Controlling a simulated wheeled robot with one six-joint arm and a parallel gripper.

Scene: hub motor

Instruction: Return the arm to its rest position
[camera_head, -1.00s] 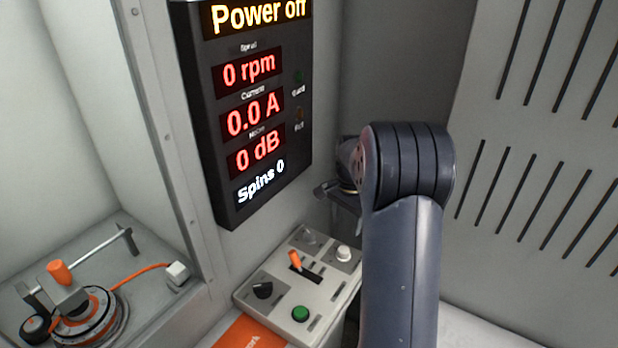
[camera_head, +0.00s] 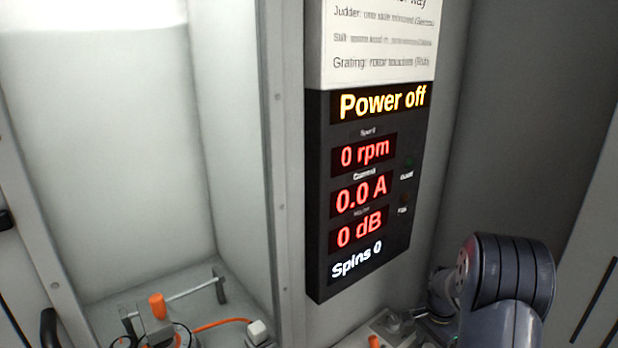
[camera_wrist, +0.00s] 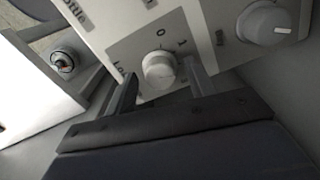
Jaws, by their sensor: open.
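My gripper (camera_wrist: 160,88) is in the wrist view, its two dark fingers apart. A round white knob (camera_wrist: 159,69) on the control panel (camera_wrist: 125,50) shows between the fingers; I cannot tell whether they touch it. My arm (camera_head: 505,285) stands at the lower right of the head view, where the gripper itself is hidden or out of frame. Only the top of the control panel (camera_head: 365,335) shows at the bottom edge there.
A display (camera_head: 365,190) on the wall reads "Power off", 0 rpm, 0.0 A, 0 dB, Spins 0. A motor (camera_head: 155,335) with an orange part and orange cable sits in the bay at left. A second grey knob (camera_wrist: 266,22) is at the wrist view's upper right.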

